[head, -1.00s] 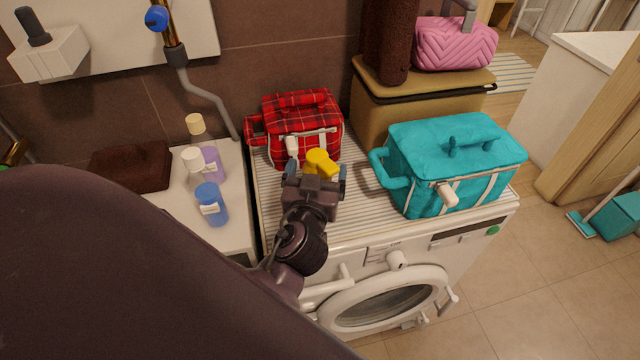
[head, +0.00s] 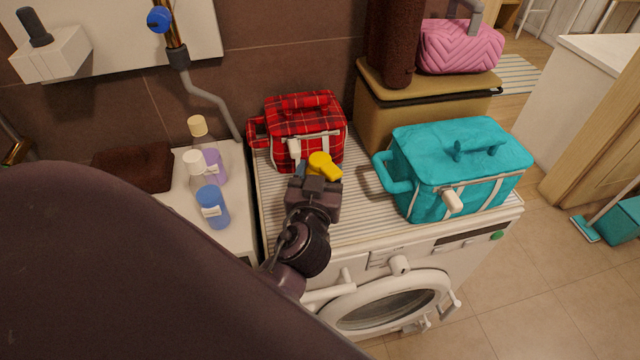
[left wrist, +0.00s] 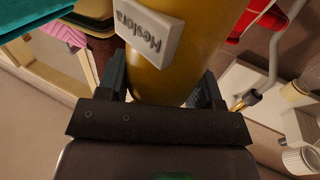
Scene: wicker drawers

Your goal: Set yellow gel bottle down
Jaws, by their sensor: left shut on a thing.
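The yellow gel bottle (head: 322,164) shows past my left gripper (head: 317,176) in the head view, in front of the red plaid bag. In the left wrist view the bottle (left wrist: 175,65) fills the space between the two dark fingers, with a white label facing the camera. My left gripper (left wrist: 165,88) is shut on it. The gripper is over the striped top of the washing machine (head: 350,222). The bottle's lower part is hidden by the gripper, so I cannot tell whether it touches the top. My right gripper is not in view.
The red plaid bag (head: 305,130) stands just behind the bottle. A turquoise bag (head: 455,165) stands to the right. Several bottles, including a blue one (head: 212,207), stand on the white cabinet at left. Striped top between the bags is bare.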

